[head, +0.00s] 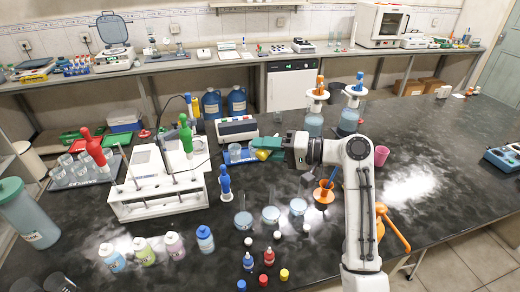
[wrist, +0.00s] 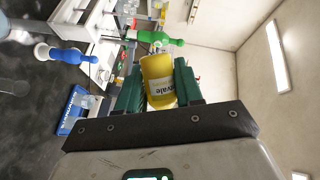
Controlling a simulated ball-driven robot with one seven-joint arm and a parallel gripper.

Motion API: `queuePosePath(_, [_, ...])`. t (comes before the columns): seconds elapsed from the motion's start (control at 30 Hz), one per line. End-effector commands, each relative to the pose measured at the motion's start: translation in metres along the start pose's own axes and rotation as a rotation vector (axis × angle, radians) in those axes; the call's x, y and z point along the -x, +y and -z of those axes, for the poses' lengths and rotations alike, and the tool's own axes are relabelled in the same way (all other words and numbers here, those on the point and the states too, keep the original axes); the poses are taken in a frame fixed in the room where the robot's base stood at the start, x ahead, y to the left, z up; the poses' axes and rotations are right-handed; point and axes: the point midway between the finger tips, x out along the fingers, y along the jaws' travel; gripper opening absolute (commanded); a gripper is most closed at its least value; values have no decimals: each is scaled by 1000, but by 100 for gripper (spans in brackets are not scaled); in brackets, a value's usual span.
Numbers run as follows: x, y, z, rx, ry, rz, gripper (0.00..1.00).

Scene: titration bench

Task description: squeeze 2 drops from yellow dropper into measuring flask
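In the head view my gripper (head: 268,150) holds the yellow dropper (head: 264,142) in the air, lying roughly sideways, above the middle of the bench. Its tip is hard to make out. Three clear glass flasks stand below on the bench: a left one (head: 243,219), a middle one (head: 271,214) and a right one (head: 298,206). I cannot tell which is the measuring flask.
A white rack (head: 155,200) and a blue-bulbed pipette (head: 225,184) stand left of the flasks. An orange holder (head: 323,193) stands to the right.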

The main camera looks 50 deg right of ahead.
Motion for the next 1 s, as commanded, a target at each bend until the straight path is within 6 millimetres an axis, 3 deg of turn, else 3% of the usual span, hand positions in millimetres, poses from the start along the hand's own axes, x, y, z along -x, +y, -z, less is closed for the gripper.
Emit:
queuePosePath(0.17, [1, -1, 0, 147, -2, -59, 31])
queuePosePath(0.5, [0, 7, -2, 664, 2, -271, 31])
queuePosePath(1.0, [0, 4, -1, 1093, 3, -451, 31])
